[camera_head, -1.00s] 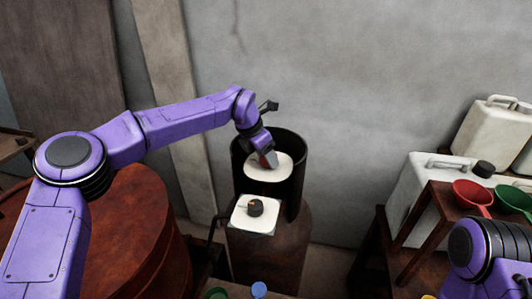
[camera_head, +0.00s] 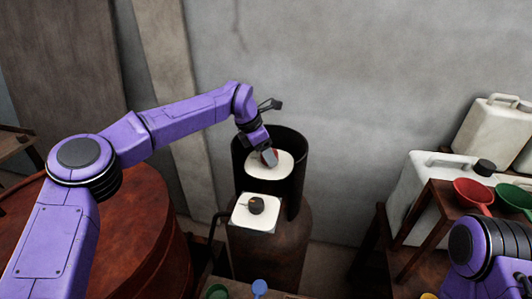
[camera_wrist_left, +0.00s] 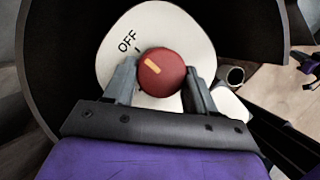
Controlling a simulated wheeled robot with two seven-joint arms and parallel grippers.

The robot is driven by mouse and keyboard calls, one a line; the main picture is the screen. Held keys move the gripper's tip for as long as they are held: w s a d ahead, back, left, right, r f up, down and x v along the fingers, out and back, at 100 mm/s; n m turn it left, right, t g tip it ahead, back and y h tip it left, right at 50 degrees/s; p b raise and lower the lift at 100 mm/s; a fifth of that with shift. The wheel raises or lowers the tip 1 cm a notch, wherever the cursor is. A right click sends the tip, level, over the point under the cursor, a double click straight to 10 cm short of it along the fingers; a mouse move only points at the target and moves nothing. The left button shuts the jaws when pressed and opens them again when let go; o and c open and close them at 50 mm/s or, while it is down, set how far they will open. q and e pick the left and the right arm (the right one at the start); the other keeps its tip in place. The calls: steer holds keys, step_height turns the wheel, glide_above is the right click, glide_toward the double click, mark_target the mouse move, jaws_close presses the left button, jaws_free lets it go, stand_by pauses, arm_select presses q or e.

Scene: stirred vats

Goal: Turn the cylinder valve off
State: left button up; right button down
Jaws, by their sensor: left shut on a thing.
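The cylinder valve is a round red knob (camera_wrist_left: 162,72) with an orange mark, on a white plate (camera_wrist_left: 112,70) lettered OFF. In the left wrist view the mark points up and left, roughly toward the small tick by OFF. My left gripper (camera_wrist_left: 161,84) is shut on the knob, one finger on each side. In the head view my left gripper (camera_head: 268,157) reaches down into the dark open collar (camera_head: 291,180) on top of the rusty cylinder (camera_head: 268,262), and largely hides the knob. My right gripper is out of view.
A large rusty drum (camera_head: 150,215) stands left. A grey wall is behind.

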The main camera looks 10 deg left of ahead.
arm_select(q)
steer(key=o, duration=1)
steer(key=shift+d+f, duration=0.1)
steer(key=shift+o, duration=0.2)
steer(key=shift+w, duration=0.15)
steer(key=b+v, duration=0.3)
steer(key=v, duration=0.7)
steer(key=shift+r, duration=0.25)
